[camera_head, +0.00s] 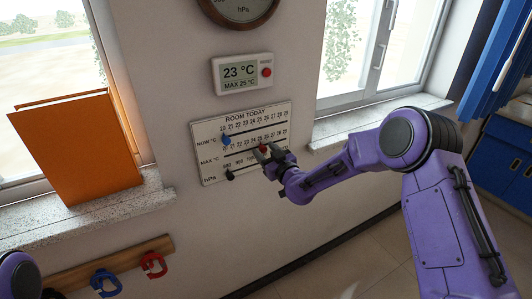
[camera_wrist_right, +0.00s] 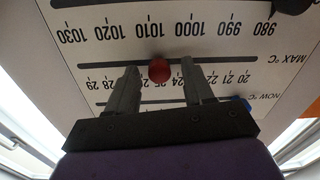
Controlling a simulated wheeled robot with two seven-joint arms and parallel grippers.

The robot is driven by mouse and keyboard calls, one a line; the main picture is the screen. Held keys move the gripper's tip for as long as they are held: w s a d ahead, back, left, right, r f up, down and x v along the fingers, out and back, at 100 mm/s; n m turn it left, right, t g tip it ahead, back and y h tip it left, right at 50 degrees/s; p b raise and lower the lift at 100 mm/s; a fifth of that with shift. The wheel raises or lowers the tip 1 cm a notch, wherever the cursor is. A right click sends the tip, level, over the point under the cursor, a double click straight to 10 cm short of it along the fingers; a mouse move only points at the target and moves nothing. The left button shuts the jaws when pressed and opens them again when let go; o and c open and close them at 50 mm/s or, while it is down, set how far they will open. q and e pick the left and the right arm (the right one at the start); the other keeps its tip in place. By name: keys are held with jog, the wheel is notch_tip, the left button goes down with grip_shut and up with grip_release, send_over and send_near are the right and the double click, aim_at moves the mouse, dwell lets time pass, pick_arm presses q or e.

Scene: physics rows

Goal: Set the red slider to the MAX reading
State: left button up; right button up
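The white ROOM TODAY board (camera_head: 207,174) hangs on the wall with three scale rows. The red slider (camera_head: 263,149) is on the middle MAX °C row, around the mid-twenties; its exact reading is hidden. The blue slider (camera_head: 226,140) is near 20 on the NOW row, and the black slider (camera_head: 230,175) is at the left end of the hPa row. The display (camera_head: 238,73) above reads 23 °C, MAX 25 °C. My right gripper (camera_head: 268,154) is open at the board. In the wrist view the red knob (camera_wrist_right: 160,69) sits between its spread fingers (camera_wrist_right: 158,75), with gaps showing.
A round dial (camera_head: 240,8) hangs above the display. An orange folder (camera_head: 75,150) stands on the left windowsill. The right sill (camera_head: 370,120) is clear.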

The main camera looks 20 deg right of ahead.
jog(key=s+d+b, duration=0.1)
jog(key=s+b, duration=0.2)
jog(key=s, duration=0.7)
jog(key=shift+s+d, duration=0.25)
jog(key=shift+d, duration=0.05)
jog(key=s+d+f+m+g+h, duration=0.1)
jog(key=s+f+m+g+h, duration=0.3)
jog(key=s+f, duration=0.6)
jog(key=s+d+f+m+g+h, duration=0.1)
jog(key=s+f+m+g, duration=0.45)
jog(key=f, duration=0.85)
jog(key=s+f+g, duration=0.1)
jog(key=s+f, duration=0.2)
jog(key=s, duration=0.4)
jog(key=s+f+g, duration=0.2)
jog(key=s+f, duration=0.2)
jog(key=s, duration=0.4)
jog(key=s+f+g+h, duration=0.1)
jog(key=s+f+g, duration=0.1)
jog(key=s, duration=0.5)
jog(key=shift+s+d+f+m, duration=0.3)
jog(key=shift+s+f+m, duration=0.1)
jog(key=shift+f, duration=0.4)
